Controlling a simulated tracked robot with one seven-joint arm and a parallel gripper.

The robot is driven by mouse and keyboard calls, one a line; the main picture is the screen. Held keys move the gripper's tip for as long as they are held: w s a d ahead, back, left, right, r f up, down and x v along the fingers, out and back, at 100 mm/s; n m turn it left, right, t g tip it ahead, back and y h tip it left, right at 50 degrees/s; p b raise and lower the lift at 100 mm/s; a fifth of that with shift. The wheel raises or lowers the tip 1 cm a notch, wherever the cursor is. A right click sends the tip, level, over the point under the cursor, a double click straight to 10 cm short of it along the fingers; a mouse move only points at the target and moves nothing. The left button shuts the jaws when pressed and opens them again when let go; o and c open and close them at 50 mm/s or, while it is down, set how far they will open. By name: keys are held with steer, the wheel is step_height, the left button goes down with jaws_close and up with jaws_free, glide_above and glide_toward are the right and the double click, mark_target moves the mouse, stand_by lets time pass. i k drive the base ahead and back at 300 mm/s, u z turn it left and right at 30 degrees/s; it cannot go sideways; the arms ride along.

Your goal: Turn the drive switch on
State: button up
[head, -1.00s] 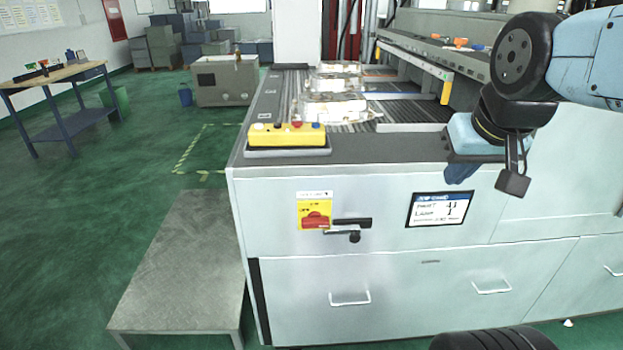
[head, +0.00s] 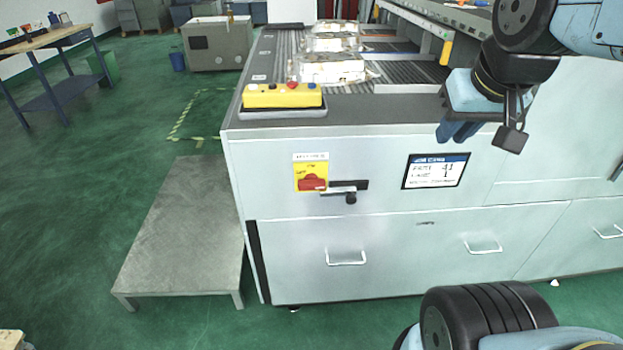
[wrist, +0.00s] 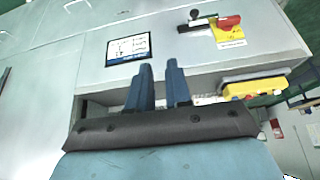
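The drive switch (head: 312,183) is a red rotary knob on a yellow plate, on the upper left front of the pale grey cabinet (head: 400,235). Its lettering is too small to read, so I cannot tell its setting. The wrist view, turned upside down, shows the switch (wrist: 228,22) at upper right. My gripper (head: 458,134) hangs at the cabinet's top front edge, right of and above the switch, apart from it. In the wrist view my two blue fingers (wrist: 159,68) stand apart with nothing between them.
A black latch handle (head: 348,188) juts out beside the switch. A display panel (head: 436,171) is between switch and gripper side. A yellow button box (head: 283,96) sits on top, near castings (head: 332,68). A low grey platform (head: 185,225) stands left. Green floor is clear in front.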

mark_target(310, 182)
steer(key=u, duration=1.35)
steer(key=k, duration=1.4)
steer(key=z, duration=1.25)
steer(key=i, duration=1)
steer(key=u, duration=0.1)
